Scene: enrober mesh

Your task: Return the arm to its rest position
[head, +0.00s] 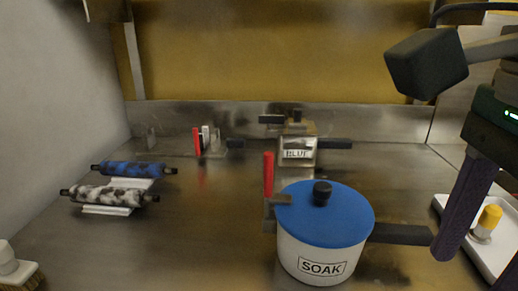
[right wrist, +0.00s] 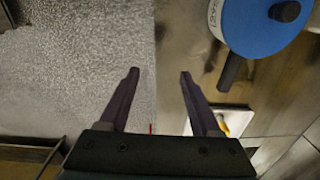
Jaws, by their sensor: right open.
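My right gripper (head: 448,248) hangs at the right of the head view, beside the pot and the white tray. In the right wrist view its two dark fingers (right wrist: 159,73) are spread apart with nothing between them, over the counter's edge and the grey floor. Part of the right arm fills the right edge of the head view. My left gripper is not in view.
A white pot (head: 316,262) labelled SOAK, with a blue lid (head: 335,222), stands front centre, its dark handle pointing right. A white tray (head: 482,262) holds a yellow-topped item (head: 488,220). Two rollers (head: 110,194) lie left; the counter's left-centre is clear.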

